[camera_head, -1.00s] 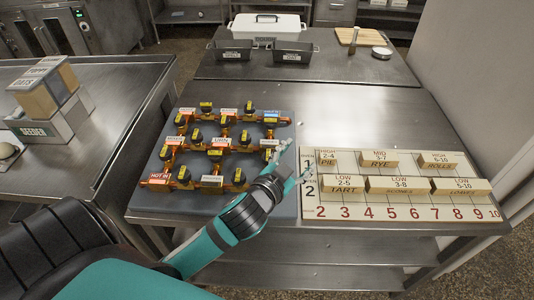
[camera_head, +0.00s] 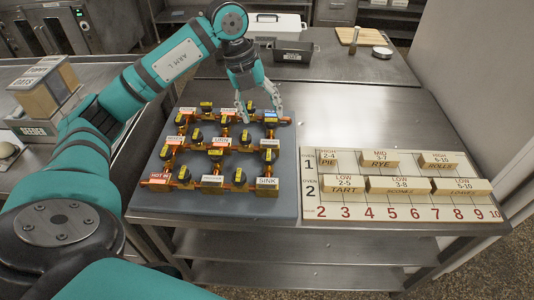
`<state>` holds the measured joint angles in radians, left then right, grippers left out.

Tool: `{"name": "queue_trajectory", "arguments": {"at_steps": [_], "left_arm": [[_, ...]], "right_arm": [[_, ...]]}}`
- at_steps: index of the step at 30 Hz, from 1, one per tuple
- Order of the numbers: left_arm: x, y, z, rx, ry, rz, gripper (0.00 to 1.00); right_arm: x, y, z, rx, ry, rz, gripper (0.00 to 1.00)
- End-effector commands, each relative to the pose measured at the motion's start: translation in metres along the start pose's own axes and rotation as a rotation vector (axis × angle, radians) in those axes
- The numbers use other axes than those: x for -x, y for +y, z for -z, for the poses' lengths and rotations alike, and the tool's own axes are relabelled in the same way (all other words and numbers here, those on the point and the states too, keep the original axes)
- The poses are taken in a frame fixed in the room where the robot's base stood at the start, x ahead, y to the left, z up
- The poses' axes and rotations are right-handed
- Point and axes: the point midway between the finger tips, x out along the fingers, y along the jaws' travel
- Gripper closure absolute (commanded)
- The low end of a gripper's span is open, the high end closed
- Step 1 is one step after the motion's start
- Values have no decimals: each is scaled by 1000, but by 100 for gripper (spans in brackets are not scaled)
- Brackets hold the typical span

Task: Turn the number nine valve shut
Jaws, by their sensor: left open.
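A dark grey board (camera_head: 286,200) on the steel table carries a grid of copper pipes (camera_head: 205,182) with several black valves with yellow-marked tops. White, red and blue tags mark the pipes, among them SINK (camera_head: 267,182) at the near right corner. The valve numbers are too small to read, so I cannot tell which is number nine. My left gripper (camera_head: 260,110) points down over the far right part of the board, fingers spread. A valve (camera_head: 246,137) shows just in front of it. I cannot tell if the fingertips touch anything. My right gripper is not in view.
A cream board (camera_head: 400,211) with numbered columns and several labelled wooden blocks lies right of the valve board. Dark pans (camera_head: 292,52), a white lidded container (camera_head: 285,24) and a cutting board (camera_head: 360,37) stand at the back. Boxes (camera_head: 45,90) stand on the left counter.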

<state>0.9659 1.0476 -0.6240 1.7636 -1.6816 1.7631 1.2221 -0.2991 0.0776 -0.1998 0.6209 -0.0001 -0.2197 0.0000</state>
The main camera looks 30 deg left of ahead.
Motion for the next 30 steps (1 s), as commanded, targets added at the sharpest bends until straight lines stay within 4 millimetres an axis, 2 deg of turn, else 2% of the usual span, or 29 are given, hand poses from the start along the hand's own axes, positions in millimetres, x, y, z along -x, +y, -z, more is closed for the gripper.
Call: {"name": "queue_trajectory", "arguments": {"at_steps": [3, 8, 24, 30], "left_arm": [[9, 17, -9, 44, -28, -65, 38], [-6, 20, -9, 48, -26, -75, 38], [-119, 26, -11, 44, -23, -70, 38], [-149, 28, -12, 44, -25, -68, 38]], "right_arm": [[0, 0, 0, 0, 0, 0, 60], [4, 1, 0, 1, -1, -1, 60], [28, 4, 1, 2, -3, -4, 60], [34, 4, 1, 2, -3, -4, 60]]}}
